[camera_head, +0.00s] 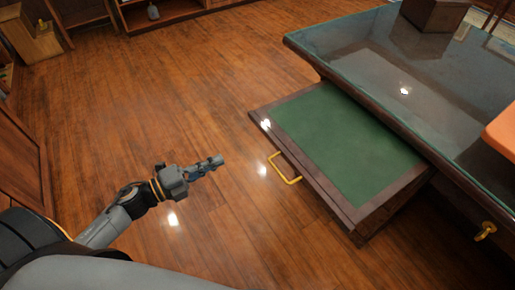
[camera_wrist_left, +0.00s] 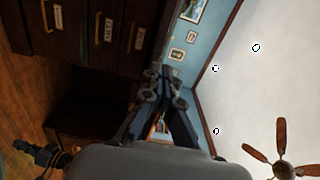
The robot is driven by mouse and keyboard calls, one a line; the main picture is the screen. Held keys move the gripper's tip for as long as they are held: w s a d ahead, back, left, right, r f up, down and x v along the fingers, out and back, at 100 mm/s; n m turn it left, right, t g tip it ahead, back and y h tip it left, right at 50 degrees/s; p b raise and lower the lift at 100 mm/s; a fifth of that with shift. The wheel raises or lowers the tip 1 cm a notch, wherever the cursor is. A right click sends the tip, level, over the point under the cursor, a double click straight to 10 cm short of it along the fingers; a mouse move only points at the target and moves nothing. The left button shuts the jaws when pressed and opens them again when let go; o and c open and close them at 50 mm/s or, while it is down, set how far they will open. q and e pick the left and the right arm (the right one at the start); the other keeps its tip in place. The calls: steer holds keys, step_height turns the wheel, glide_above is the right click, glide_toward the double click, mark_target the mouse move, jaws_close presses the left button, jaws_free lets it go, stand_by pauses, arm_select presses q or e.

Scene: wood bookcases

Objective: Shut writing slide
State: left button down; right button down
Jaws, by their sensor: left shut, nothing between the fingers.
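The writing slide (camera_head: 345,144) sticks out from under the desk top (camera_head: 400,62) in the head view. It has a green inset panel, a dark wood border and a yellow U-shaped handle (camera_head: 284,168) on its front edge. My left gripper (camera_head: 216,161) is shut and empty, to the left of the handle and apart from it. The shut fingers also show in the left wrist view (camera_wrist_left: 160,82). The slide does not clearly show in the left wrist view. My right gripper is not in view.
A brown box (camera_head: 434,14) stands on the desk top, and an orange object (camera_head: 501,130) is at the right edge. A brass handle (camera_head: 485,231) is on the desk below. The wood floor (camera_head: 150,100) left of the slide is clear. Labelled drawers (camera_wrist_left: 95,28) show in the wrist view.

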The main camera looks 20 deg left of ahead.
mark_target(266, 136)
arm_select(q)
steer(key=x, duration=1.3)
steer(key=shift+a, duration=0.15)
steer(key=shift+w+d, duration=0.25)
steer(key=shift+w, duration=0.05)
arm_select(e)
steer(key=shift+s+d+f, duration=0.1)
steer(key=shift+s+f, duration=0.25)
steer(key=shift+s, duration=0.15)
arm_select(q)
steer(key=shift+w+d, duration=0.1)
